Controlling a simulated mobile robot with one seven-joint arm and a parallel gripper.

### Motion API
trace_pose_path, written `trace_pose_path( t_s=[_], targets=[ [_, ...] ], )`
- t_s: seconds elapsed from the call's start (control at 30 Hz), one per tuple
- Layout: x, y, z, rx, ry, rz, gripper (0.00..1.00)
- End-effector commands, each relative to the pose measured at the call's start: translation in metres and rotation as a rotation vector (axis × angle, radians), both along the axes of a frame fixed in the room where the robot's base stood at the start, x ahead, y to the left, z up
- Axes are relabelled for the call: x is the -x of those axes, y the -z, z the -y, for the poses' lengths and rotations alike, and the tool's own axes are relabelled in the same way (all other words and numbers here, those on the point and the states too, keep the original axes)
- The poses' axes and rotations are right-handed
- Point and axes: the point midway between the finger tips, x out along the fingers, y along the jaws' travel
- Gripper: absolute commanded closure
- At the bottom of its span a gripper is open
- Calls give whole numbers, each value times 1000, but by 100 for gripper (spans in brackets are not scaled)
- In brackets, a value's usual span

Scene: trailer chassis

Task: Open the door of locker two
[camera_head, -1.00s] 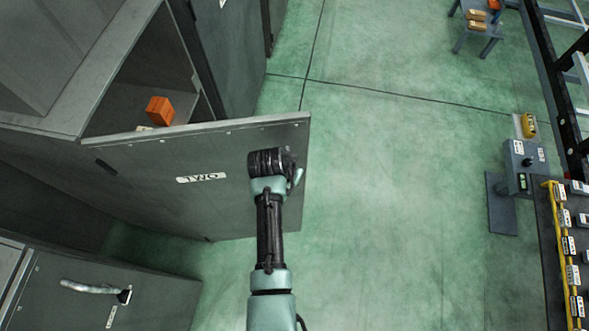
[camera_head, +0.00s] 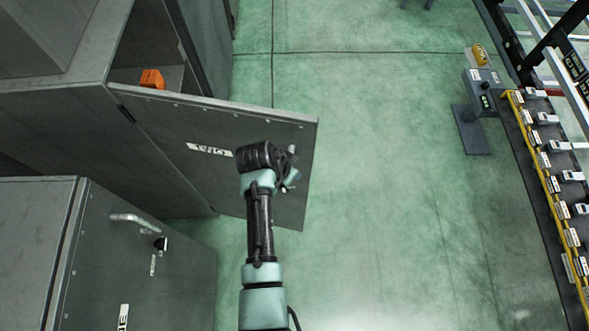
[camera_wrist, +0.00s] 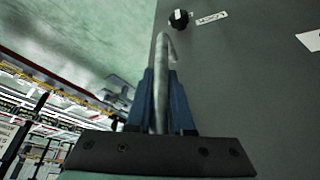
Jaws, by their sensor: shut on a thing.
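The door of locker two (camera_head: 262,143) is grey with a white label and stands swung well out from its locker (camera_head: 60,110). It also fills the right of the wrist view (camera_wrist: 245,75). My gripper (camera_head: 290,176) is at the outer face of the door, near its free edge. In the wrist view its two blue fingers (camera_wrist: 158,100) are shut on the grey bar handle (camera_wrist: 162,60). A black round knob (camera_wrist: 179,19) sits on the door beyond the handle. In the head view my wrist partly hides the handle.
An orange box (camera_head: 152,79) lies inside the open locker. Another grey locker (camera_head: 140,260) with a bar handle stands at the lower left. Green floor (camera_head: 390,200) is clear to the right, up to a grey control stand (camera_head: 484,95) and a yellow-edged rack (camera_head: 540,165).

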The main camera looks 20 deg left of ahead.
Motion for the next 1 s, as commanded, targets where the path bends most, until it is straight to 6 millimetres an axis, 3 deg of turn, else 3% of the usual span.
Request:
trace_pose_path(
  t_s=[0.53, 0.57, 0.7, 1.0],
  targets=[
    [0, -1, -1, 3, -11, 2, 100],
    [0, -1, -1, 3, -10, 2, 77],
    [0, -1, -1, 2, -10, 1, 51],
    [0, -1, -2, 1, -12, 1, 50]
  ],
)
